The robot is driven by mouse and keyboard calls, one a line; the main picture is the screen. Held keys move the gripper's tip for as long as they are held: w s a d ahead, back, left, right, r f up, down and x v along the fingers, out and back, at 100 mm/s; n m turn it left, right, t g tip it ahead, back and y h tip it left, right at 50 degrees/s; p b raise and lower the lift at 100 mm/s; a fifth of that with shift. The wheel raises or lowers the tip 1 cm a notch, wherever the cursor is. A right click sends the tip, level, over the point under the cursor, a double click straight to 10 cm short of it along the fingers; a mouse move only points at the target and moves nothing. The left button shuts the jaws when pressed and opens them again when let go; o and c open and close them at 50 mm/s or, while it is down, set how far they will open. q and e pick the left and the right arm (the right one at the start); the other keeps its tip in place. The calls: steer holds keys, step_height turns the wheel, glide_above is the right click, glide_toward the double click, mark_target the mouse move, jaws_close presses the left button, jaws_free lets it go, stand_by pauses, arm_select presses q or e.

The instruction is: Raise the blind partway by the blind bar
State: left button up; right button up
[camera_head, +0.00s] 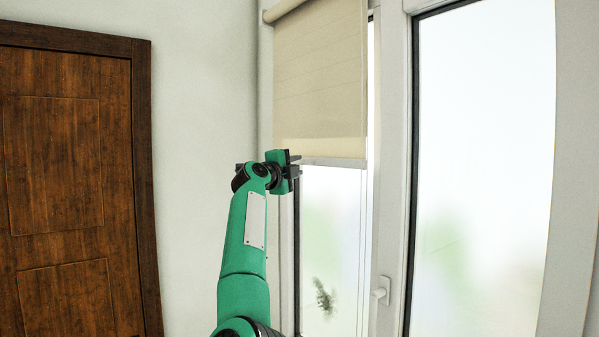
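A beige roller blind (320,80) hangs partway down over the left window. The light blind bar (338,162) runs along its lower edge.
The glass below the blind (335,235) is uncovered. A white window handle (381,290) sticks out at the lower right. A second window pane (480,170) stands at right. A brown wooden door (65,190) is at left, with bare wall (203,120) between.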

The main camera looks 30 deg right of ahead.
steer(key=b+v, duration=0.5)
steer(key=v, duration=0.6)
steer(key=shift+b, duration=0.35)
steer(key=shift+a, duration=0.1)
steer(key=shift+w, duration=0.1)
